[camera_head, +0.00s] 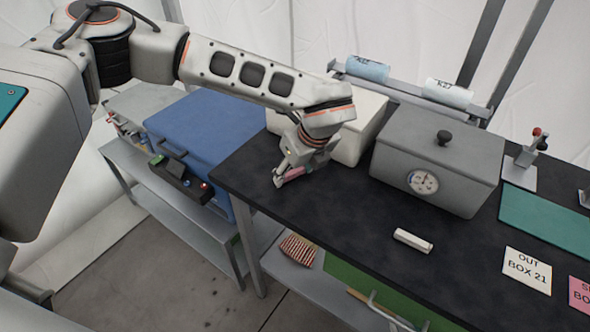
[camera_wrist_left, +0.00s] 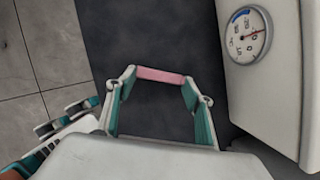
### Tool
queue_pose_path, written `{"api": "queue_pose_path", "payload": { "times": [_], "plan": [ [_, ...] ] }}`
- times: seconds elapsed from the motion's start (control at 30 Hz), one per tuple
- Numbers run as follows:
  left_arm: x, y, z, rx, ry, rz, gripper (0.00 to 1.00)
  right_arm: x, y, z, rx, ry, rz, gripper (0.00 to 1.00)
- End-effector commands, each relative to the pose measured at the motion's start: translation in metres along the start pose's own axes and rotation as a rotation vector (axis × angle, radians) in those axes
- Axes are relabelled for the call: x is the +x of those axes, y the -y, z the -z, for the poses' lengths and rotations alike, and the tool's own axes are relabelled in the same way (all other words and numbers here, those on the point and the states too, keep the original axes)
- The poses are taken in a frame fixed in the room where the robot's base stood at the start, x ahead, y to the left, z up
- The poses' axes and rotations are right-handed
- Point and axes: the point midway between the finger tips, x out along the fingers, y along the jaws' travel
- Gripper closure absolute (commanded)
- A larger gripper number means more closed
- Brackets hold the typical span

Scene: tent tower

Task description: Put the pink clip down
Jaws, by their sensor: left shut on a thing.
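My left gripper (camera_head: 283,175) is shut on the pink clip (camera_head: 294,172), over the left part of the black table (camera_head: 300,212). In the left wrist view, the pink clip (camera_wrist_left: 160,75) spans between the two fingertips of the left gripper (camera_wrist_left: 160,80), with dark tabletop behind it. I cannot tell whether the clip touches the tabletop. My right gripper is not in view.
A grey box with a gauge (camera_head: 437,158) stands right of the gripper, with a white box (camera_head: 362,128) behind. A white block (camera_head: 413,240) and an "OUT BOX 21" card (camera_head: 527,270) lie nearer the front. A blue box (camera_head: 205,128) stands left. Tabletop around the gripper is clear.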

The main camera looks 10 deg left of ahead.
Motion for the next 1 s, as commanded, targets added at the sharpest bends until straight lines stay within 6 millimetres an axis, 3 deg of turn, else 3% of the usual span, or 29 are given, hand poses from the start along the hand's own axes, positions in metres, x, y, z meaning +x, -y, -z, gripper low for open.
{"api": "queue_pose_path", "payload": {
  "times": [0.37,0.4,0.47,0.83,1.0],
  "plan": [
    [0.004,0.001,0.002,-0.001,0.000,0.002,0.57,0.002,0.001,-0.003,0.000,0.001,0.000,0.68],
    [0.004,0.001,0.002,-0.001,0.001,0.002,0.43,0.002,0.001,-0.003,0.000,0.001,0.000,0.68],
    [0.003,0.001,0.001,-0.001,0.001,0.002,0.31,0.002,0.001,-0.003,0.000,0.003,0.001,0.68],
    [0.001,0.001,0.000,-0.001,0.001,0.002,0.31,0.001,0.000,-0.002,-0.001,0.002,0.001,0.68],
    [-0.015,0.002,0.000,0.000,0.001,0.006,0.31,0.001,0.000,-0.002,0.000,0.002,0.001,0.68]
  ]
}}
